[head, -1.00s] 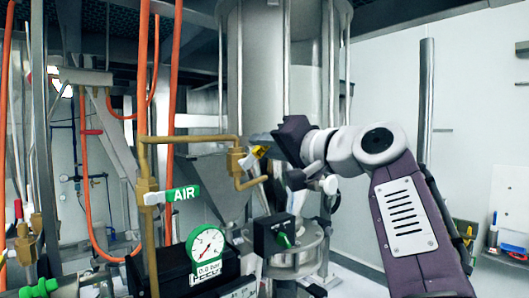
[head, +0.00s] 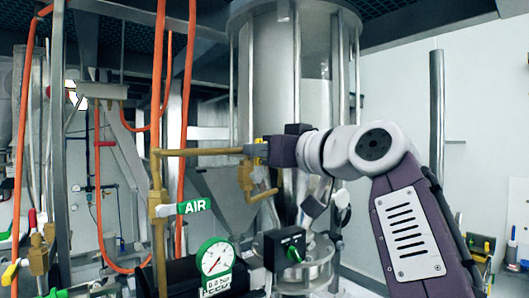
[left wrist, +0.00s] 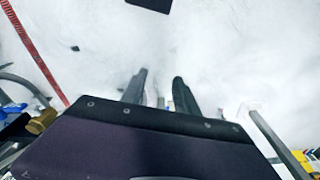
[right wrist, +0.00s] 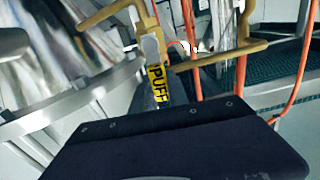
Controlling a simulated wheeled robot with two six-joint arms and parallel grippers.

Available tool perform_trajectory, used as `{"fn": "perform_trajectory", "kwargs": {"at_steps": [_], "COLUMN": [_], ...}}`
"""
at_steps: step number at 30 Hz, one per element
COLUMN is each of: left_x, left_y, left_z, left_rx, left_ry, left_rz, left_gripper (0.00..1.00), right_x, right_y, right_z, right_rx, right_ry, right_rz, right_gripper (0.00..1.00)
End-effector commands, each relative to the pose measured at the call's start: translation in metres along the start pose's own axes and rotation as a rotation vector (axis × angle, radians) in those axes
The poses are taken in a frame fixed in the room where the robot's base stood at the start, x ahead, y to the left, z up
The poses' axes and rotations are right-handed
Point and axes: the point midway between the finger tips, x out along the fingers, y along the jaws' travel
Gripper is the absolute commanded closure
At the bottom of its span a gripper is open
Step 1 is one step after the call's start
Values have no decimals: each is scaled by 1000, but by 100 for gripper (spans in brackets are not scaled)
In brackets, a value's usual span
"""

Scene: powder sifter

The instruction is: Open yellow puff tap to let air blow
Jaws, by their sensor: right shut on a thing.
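The yellow puff tap (head: 260,149) sits at the end of a brass pipe, on a brass valve body. Its yellow label reading PUFF (right wrist: 160,85) shows in the right wrist view. My right gripper (head: 268,148) is at this tap and shut on its handle; its fingertips are largely hidden in the head view. My left gripper (left wrist: 160,75) shows only in the left wrist view, with its two fingers apart and nothing between them, above a white surface.
A green AIR handle (head: 193,206) is on the upright brass pipe. A round gauge (head: 215,258) and a black box with a green knob (head: 290,248) stand below. Orange hoses (head: 188,100) hang at left. A large steel cylinder (head: 262,70) stands behind the tap.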

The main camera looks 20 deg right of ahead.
Motion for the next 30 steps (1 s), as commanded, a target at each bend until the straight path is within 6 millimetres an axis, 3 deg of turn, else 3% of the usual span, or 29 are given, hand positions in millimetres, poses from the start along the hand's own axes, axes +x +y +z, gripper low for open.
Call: {"fn": "perform_trajectory", "kwargs": {"at_steps": [22,23,24,30], "left_x": [1,1,1,1], "left_y": [0,0,0,0], "left_z": [0,0,0,0], "left_rx": [0,0,0,0], "left_ry": [0,0,0,0], "left_rz": [0,0,0,0], "left_gripper": [64,64,64,64], "right_x": [1,1,1,0], "right_y": [-4,-4,-4,-4], "right_z": [2,2,2,1], "right_rx": [-73,-73,-73,-72], "right_ry": [-5,-5,-5,-3], "right_rz": [-1,-1,-1,0], "right_gripper": [100,72,61,58]}}
